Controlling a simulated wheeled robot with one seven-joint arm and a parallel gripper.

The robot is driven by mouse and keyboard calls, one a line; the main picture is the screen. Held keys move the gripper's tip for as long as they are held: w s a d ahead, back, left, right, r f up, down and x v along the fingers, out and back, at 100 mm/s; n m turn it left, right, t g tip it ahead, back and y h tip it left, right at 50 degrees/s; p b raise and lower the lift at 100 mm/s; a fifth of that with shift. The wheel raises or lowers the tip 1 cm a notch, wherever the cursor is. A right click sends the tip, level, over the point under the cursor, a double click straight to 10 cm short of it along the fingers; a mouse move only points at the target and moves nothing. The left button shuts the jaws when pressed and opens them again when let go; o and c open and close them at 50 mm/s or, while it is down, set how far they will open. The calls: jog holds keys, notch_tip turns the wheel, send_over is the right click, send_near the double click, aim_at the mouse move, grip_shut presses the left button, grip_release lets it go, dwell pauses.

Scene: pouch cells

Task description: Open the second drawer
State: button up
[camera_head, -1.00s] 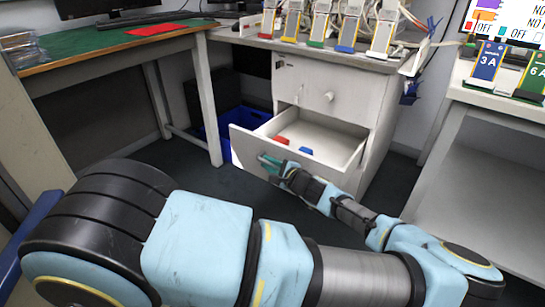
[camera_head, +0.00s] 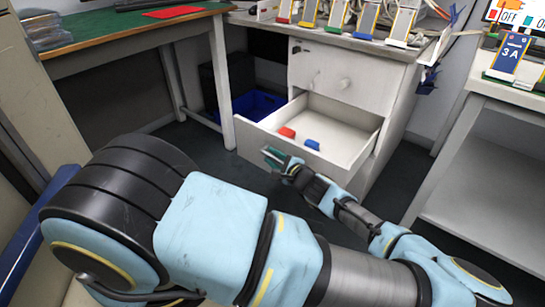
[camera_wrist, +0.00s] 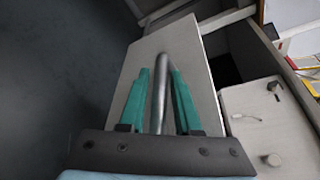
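My gripper (camera_head: 274,156) is at the outside of the drawer front. In the wrist view, the teal fingers of my gripper (camera_wrist: 158,70) stand either side of the metal bar handle (camera_wrist: 160,90), with narrow gaps showing. The drawer front (camera_wrist: 203,85) lies behind them.
Several upright coloured devices (camera_head: 355,20) stand on the cabinet top. A green-topped desk (camera_head: 110,35) is at the left, with a blue crate (camera_head: 258,103) beneath. A white table (camera_head: 510,110) is at the right. Dark floor is free in front of the drawer.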

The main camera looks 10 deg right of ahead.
jog(key=shift+o, duration=1.1)
jog(key=v, duration=1)
jog(key=shift+s+d+p, duration=0.15)
jog(key=shift+s+p, duration=0.2)
jog(key=shift+p, duration=0.05)
jog(key=shift+r, duration=0.1)
